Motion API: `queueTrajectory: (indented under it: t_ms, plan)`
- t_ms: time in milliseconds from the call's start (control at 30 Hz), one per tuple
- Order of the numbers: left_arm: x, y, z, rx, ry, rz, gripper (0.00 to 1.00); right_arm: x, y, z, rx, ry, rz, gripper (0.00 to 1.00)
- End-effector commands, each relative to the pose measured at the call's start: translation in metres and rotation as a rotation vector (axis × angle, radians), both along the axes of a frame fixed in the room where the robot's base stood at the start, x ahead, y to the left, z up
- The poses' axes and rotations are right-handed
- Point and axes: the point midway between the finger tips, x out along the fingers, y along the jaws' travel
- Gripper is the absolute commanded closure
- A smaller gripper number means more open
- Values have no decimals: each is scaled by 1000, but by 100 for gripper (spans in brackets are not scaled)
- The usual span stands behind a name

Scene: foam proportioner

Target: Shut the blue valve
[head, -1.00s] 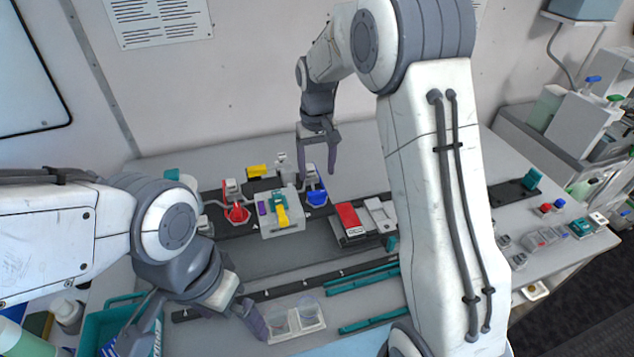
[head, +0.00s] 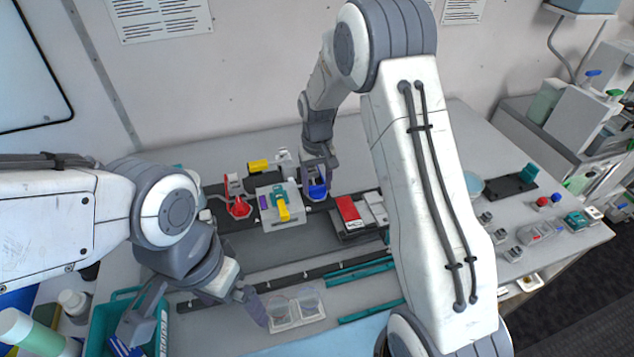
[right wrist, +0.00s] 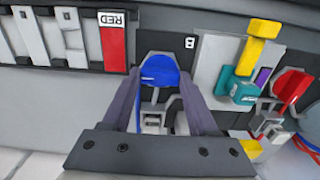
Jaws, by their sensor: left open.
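The blue valve (head: 317,191) has a blue handle and sits on the dark rail at the back of the bench, right of the grey block. My right gripper (head: 321,170) is over it from above, fingers spread. In the right wrist view the blue handle (right wrist: 160,70) lies between the two fingertips of the right gripper (right wrist: 162,82), close to both. I cannot tell whether they touch it. My left gripper (head: 195,315) is open and empty at the front left, away from the valve.
A red valve (head: 239,208) and a grey block with a yellow handle (head: 283,206) stand left of the blue valve. A red-labelled module (head: 348,211) stands to its right. A teal bin (head: 98,330) and a clear-cup tray (head: 283,322) are near my left gripper.

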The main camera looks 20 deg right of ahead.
Motion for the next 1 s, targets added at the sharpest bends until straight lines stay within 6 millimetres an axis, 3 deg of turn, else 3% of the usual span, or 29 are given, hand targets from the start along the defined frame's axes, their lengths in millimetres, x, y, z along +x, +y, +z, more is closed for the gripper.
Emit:
queueTrajectory:
  t_ms: [467,1000]
  plan:
    - [0,0,-4,0,0,1,0,1,-1,1,-1,-1,139,96]
    - [0,0,-14,0,0,2,0,2,-1,1,-2,-4,631,96]
